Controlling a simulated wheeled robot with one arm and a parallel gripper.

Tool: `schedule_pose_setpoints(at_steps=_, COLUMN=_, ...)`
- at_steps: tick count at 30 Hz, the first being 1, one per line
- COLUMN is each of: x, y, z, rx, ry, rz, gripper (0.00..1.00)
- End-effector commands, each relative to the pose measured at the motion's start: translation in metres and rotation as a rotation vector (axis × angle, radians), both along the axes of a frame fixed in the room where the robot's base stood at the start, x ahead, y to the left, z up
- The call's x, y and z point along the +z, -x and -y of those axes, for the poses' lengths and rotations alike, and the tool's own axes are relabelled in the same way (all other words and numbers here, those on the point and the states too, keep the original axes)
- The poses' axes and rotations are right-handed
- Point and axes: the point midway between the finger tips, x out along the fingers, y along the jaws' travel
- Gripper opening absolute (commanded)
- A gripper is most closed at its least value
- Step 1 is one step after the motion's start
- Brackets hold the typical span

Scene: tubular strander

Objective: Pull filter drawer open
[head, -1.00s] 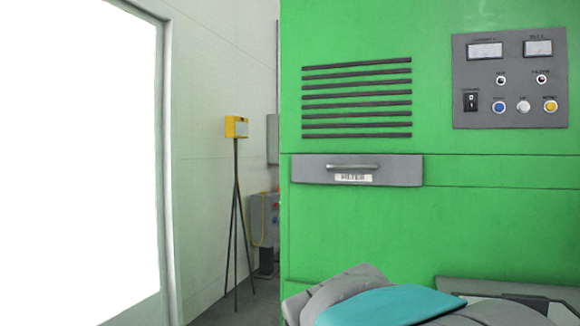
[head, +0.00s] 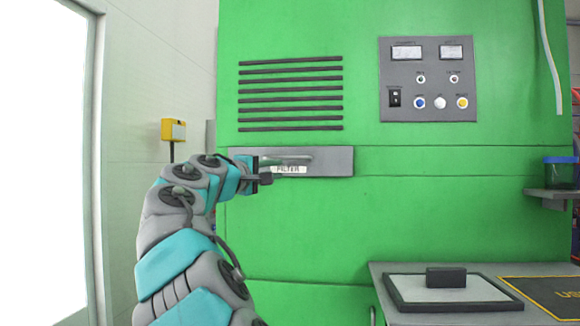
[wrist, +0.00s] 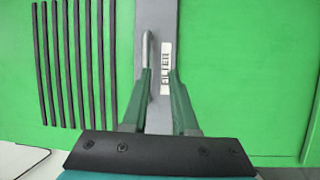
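The filter drawer (head: 335,162) is a grey flat panel with a bar handle (head: 287,159) and a white FILTER label, set in the green cabinet below dark vent slats. Its front looks flush with the cabinet. My gripper (head: 268,170) is at the drawer's left half, beside the handle. In the wrist view, my gripper (wrist: 160,70) is open, with its two fingers apart over the grey drawer front (wrist: 162,15). The handle (wrist: 147,48) lines up with the left finger's tip, and the label (wrist: 165,68) shows near the right one. I cannot tell whether a finger touches the handle.
A control panel (head: 428,80) with gauges and buttons is at the upper right of the green cabinet (head: 300,220). A grey bench (head: 385,285) with a framed white board stands at the lower right. A yellow box (head: 173,130) on a stand is at the left.

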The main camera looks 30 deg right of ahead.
Motion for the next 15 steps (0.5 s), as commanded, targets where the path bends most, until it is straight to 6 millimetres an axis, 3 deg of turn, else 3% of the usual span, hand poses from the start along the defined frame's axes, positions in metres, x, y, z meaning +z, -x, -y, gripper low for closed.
schedule_pose_setpoints(at_steps=7, x=0.015, y=-0.013, z=-0.015, rx=0.019, ry=0.084, rz=0.018, gripper=0.27)
schedule_pose_setpoints(at_steps=15, x=0.02, y=-0.024, z=0.003, rx=0.018, ry=0.084, rz=0.018, gripper=0.27)
